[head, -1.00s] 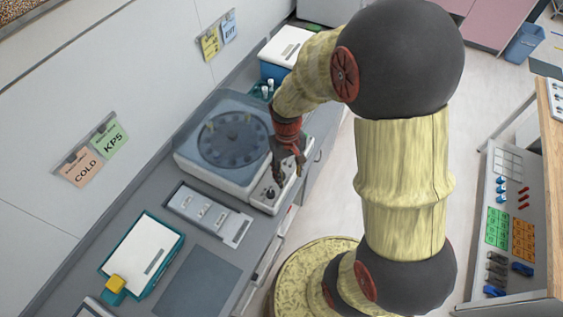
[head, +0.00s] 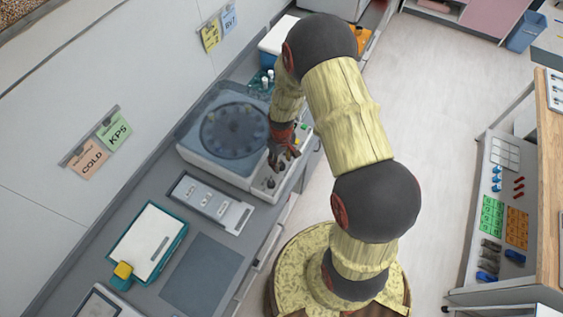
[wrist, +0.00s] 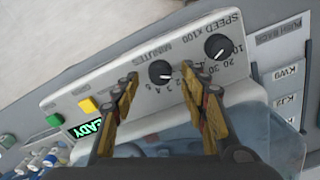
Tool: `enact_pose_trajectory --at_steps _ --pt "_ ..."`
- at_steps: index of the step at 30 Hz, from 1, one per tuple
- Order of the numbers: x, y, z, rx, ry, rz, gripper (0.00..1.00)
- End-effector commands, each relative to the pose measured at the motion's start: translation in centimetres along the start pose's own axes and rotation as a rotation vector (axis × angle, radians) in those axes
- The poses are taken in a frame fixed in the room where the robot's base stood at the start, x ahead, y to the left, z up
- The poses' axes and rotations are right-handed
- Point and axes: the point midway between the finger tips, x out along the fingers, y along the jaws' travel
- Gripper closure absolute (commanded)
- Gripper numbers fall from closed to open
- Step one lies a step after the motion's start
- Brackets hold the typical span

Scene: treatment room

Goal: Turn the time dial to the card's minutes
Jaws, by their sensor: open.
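The time dial (wrist: 160,71), a black knob labelled MINUTES, sits on the centrifuge's sloped front panel in the wrist view. Its white mark points right; I cannot tell its exact number. My gripper (wrist: 160,74) is open, with one finger on either side of this dial in the picture. I cannot tell whether the fingers touch it. In the head view my gripper (head: 279,163) is over the panel of the centrifuge (head: 222,132). An orange COLD card (head: 90,158) and a green KPS card (head: 115,130) hang on the wall; their smaller writing is unreadable.
The speed dial (wrist: 217,46) is close to the right finger. A grey tray (head: 211,203) and a teal-edged white device (head: 148,243) stand nearby on the counter.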

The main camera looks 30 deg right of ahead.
Motion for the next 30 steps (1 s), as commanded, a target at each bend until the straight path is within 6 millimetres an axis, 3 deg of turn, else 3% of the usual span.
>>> enact_pose_trajectory --at_steps 6,14,30 --pt "1.43 -0.01 0.02 0.000 0.000 0.000 0.56" --pt "1.52 -0.01 0.01 0.001 0.000 0.000 0.56" --pt "1.50 -0.01 0.02 0.001 0.000 0.000 0.87"
